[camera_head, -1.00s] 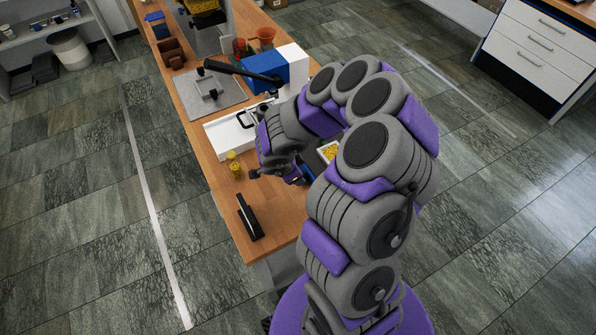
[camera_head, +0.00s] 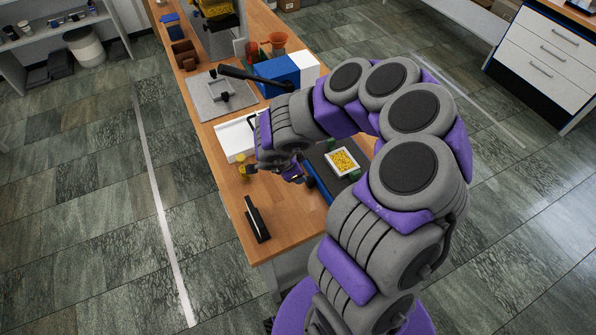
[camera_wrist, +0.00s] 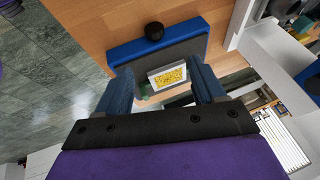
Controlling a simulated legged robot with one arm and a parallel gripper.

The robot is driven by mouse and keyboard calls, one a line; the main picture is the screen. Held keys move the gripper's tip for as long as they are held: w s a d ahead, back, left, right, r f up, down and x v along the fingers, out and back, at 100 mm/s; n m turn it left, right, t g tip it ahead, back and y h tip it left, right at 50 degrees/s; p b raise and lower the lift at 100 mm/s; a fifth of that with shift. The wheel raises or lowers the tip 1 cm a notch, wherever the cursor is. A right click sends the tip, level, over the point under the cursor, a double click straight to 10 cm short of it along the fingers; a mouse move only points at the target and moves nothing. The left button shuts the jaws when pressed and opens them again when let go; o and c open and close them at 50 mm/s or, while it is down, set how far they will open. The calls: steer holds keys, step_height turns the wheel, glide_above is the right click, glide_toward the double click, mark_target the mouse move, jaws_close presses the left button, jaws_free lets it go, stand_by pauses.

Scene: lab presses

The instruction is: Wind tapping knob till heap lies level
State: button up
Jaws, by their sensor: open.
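The heap is a yellow granular load (camera_head: 342,162) in a white square tray on a dark-topped blue device (camera_head: 318,186). A round black knob (camera_wrist: 153,31) stands at the blue edge of the device in the wrist view, beyond my fingertips. My gripper (camera_wrist: 160,76) is open with nothing between its fingers, apart from the knob. In the head view, my arm hides part of the device.
A white tray-like unit (camera_head: 236,137), a grey plate (camera_head: 215,97) and a blue box (camera_head: 277,74) lie farther back. Bare wood shows at the front.

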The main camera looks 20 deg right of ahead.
steer(key=w+d+r+m+t+y+b, duration=0.1)
steer(key=w+d+r+t, duration=0.3)
steer(key=w, duration=0.5)
steer(key=w+d+r+t+y+b, duration=0.1)
steer(key=w+d+r+t, duration=0.15)
steer(key=w+r, duration=0.55)
steer(key=g+y+b, duration=0.2)
steer(key=g, duration=1)
glide_toward(309, 178)
steer(key=shift+n+y, duration=0.3)
steer(key=b+x, duration=0.1)
steer(key=x, duration=0.9)
steer(key=shift+d+f, duration=0.15)
steer(key=shift+c, duration=0.3)
steer(key=c, duration=1)
